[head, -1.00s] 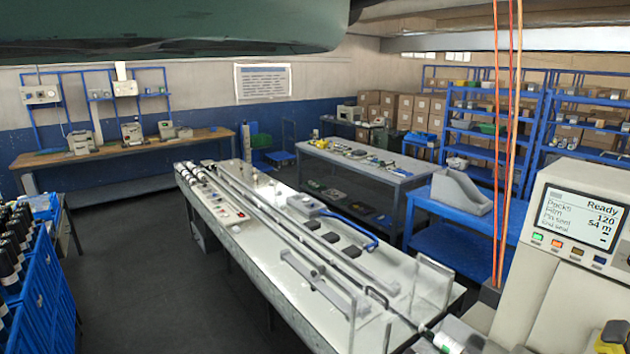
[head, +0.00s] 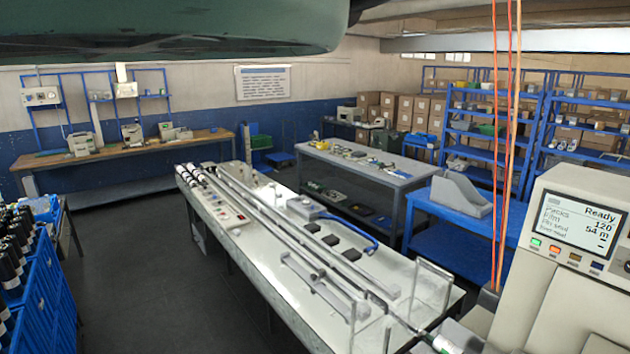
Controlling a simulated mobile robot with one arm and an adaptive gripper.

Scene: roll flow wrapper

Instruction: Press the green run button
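The green button (head: 536,243) is lit at the left end of a short row under the screen on the beige control cabinet (head: 555,305), at the right of the head view. Beside it in the row are a red-orange button (head: 555,249), a yellowish one (head: 575,257) and a dark blue one (head: 597,265). The screen (head: 578,222) reads "Ready", 120 and 54 m. My gripper is not in view, so its distance from the button cannot be seen. Nothing covers the green button.
A long white machine table (head: 232,262) with rails runs through the middle. Red and orange lines (head: 505,140) hang just left of the cabinet. Blue crates (head: 35,290) with dark rolls stand at the left. A blue bench (head: 450,245) is behind. The dark floor (head: 140,270) at left is clear.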

